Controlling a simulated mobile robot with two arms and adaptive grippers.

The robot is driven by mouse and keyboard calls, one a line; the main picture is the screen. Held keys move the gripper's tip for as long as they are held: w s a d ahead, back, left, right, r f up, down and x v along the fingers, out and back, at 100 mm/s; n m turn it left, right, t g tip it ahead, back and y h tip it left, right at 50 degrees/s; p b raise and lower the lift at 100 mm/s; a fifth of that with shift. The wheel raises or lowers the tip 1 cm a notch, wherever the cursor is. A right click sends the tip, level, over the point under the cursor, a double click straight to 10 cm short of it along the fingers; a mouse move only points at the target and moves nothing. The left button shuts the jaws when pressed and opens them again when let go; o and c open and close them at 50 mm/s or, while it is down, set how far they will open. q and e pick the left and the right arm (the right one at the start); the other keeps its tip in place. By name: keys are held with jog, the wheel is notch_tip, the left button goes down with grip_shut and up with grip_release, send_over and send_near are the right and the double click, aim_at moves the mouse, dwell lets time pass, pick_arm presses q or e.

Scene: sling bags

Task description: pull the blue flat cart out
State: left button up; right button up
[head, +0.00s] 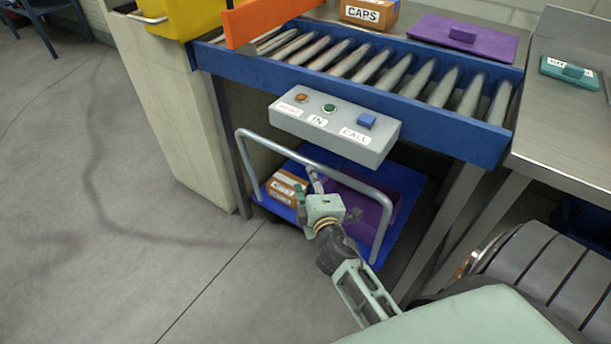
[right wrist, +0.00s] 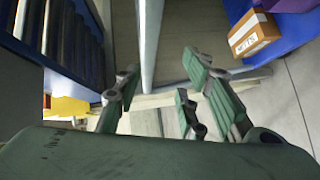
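The blue flat cart (head: 408,187) stands under the roller conveyor, its deck partly hidden by the button box and my right arm. Its grey tube handle (head: 243,160) rises at the near side. A brown labelled box (head: 287,186) and a purple item (head: 366,214) are on the deck. My right gripper (head: 316,187) is at the middle of the handle's top bar. In the right wrist view, its fingers (right wrist: 160,88) are apart, with a grey tube (right wrist: 149,45) running between them; contact cannot be told. My left gripper is not in view.
A grey button box (head: 335,125) juts from the blue-framed conveyor (head: 365,65) above the cart. A pale panel (head: 165,95) stands left of the cart, and a metal table (head: 560,120) is at the right. The floor at the left front is clear.

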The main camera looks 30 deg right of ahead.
aim_at(306, 163)
jog(key=shift+w+d+r, duration=0.35)
jog(key=shift+w+r, duration=0.15)
jog(key=shift+r, duration=0.15)
jog(key=x, duration=0.6)
jog(key=shift+b, duration=0.3)
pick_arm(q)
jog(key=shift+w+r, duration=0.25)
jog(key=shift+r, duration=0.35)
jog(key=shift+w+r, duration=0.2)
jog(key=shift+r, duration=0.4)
pick_arm(e)
jog(key=shift+w+d, duration=0.25)
jog(key=shift+w, duration=0.25)
grip_shut()
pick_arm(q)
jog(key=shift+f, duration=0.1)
pick_arm(e)
jog(key=shift+f, duration=0.1)
